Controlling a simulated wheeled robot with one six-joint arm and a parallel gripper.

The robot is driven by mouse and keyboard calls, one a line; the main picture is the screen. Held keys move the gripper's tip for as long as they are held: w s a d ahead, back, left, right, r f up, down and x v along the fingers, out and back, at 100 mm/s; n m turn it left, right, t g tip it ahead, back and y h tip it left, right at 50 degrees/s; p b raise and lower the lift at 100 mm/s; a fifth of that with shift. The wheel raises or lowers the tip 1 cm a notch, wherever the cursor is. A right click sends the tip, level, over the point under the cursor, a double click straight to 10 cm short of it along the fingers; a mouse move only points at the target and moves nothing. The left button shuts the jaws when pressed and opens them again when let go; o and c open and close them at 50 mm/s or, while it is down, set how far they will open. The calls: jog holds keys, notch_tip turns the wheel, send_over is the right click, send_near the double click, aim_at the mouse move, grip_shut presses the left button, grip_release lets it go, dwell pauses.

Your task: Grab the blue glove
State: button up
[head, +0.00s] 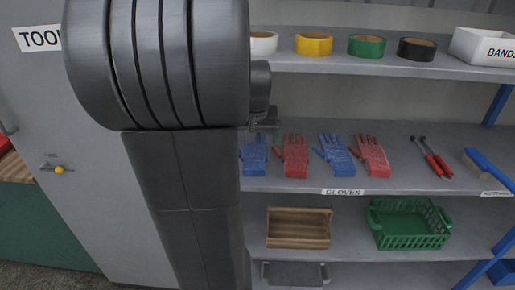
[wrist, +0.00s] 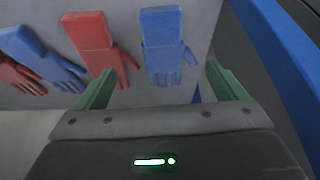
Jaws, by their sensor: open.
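Two blue gloves lie on the middle shelf in the head view, one at the left (head: 254,154) partly hidden by my arm, one further right (head: 335,154). In the wrist view a blue glove (wrist: 168,45) lies ahead of my gripper (wrist: 157,82), its fingers pointing toward me. The green jaws are open and apart on either side of it, with nothing held. The other blue glove (wrist: 40,57) shows at the left of the wrist view. In the head view my arm covers most of my gripper.
Red gloves (head: 296,156) (head: 371,155) lie beside the blue ones. Red-handled tools (head: 433,158) and a blue-handled brush (head: 489,168) lie further right. Tape rolls (head: 313,44) sit on the shelf above. A wooden box (head: 299,228) and green basket (head: 409,224) stand below.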

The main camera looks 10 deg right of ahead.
aim_at(254, 161)
jog(key=p+x, duration=0.1)
jog(key=x, duration=1.2)
jog(key=shift+a+f, duration=0.15)
jog(key=shift+f, duration=0.2)
jog(key=c, duration=1.1)
jog(key=shift+r, duration=0.1)
